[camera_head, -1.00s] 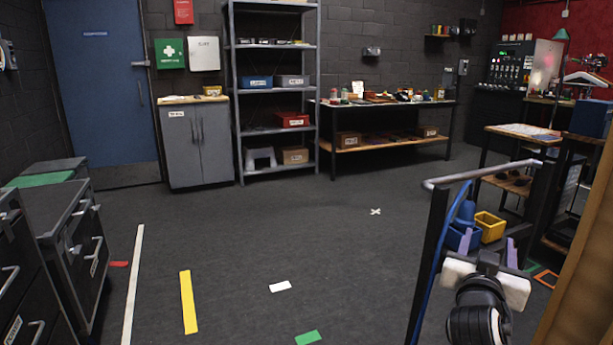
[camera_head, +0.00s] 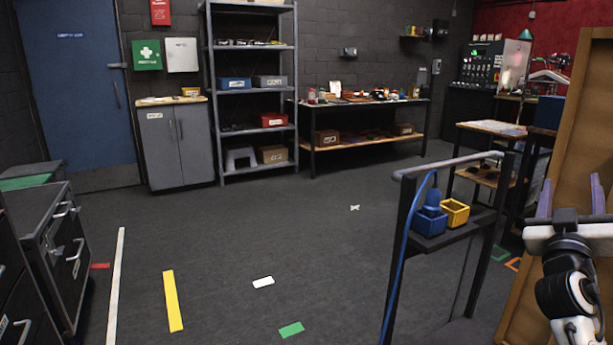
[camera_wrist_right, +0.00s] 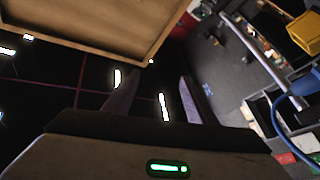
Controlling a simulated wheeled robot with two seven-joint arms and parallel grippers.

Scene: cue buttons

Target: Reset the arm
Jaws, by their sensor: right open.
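My right gripper (camera_head: 570,193) is at the right side of the head view, raised in front of a tall tan wooden panel (camera_head: 575,130). Its two purple fingers stand apart, pointing up, with nothing between them. In the right wrist view the spread fingers of the gripper (camera_wrist_right: 157,95) show, with a gap between them and no object held. The wooden panel (camera_wrist_right: 100,28) fills the upper left of that view. My left gripper is not in view.
A dark cart with a grey handle (camera_head: 470,160) stands left of the right gripper, carrying a blue bin (camera_head: 429,223) and a yellow bin (camera_head: 455,212). Drawer cabinets (camera_head: 50,240) stand at the left. The middle floor is clear, with coloured tape marks.

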